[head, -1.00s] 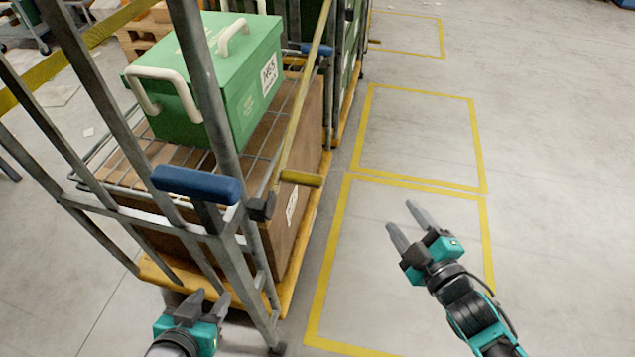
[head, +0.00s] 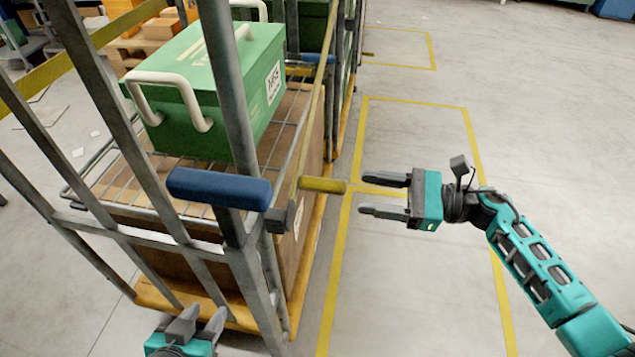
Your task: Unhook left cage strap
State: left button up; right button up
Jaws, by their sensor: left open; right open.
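The cage strap is a thin yellow band (head: 312,112) running along the open side of the near roll cage. Its yellow handle (head: 322,185) sticks out to the right at the near end, beside a dark bracket (head: 281,217) on the cage post. My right gripper (head: 364,194) is open, its fingers pointing left at the handle with a small gap between. My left gripper (head: 203,319) is open and empty at the bottom, in front of the cage's lower frame. Whether the strap end is seated in the bracket is hard to tell.
The cage has grey bars and a blue grip (head: 218,188). A green case (head: 210,95) with white handles sits on its wire shelf, above a brown box (head: 296,180). More cages stand behind. The floor at right, with yellow-marked bays (head: 415,140), is clear.

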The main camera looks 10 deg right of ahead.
aim_at(299, 183)
jog(key=p+x, duration=0.1)
jog(key=x, duration=0.9)
jog(key=shift+a, duration=0.25)
grip_shut()
jog(key=shift+f, duration=0.1)
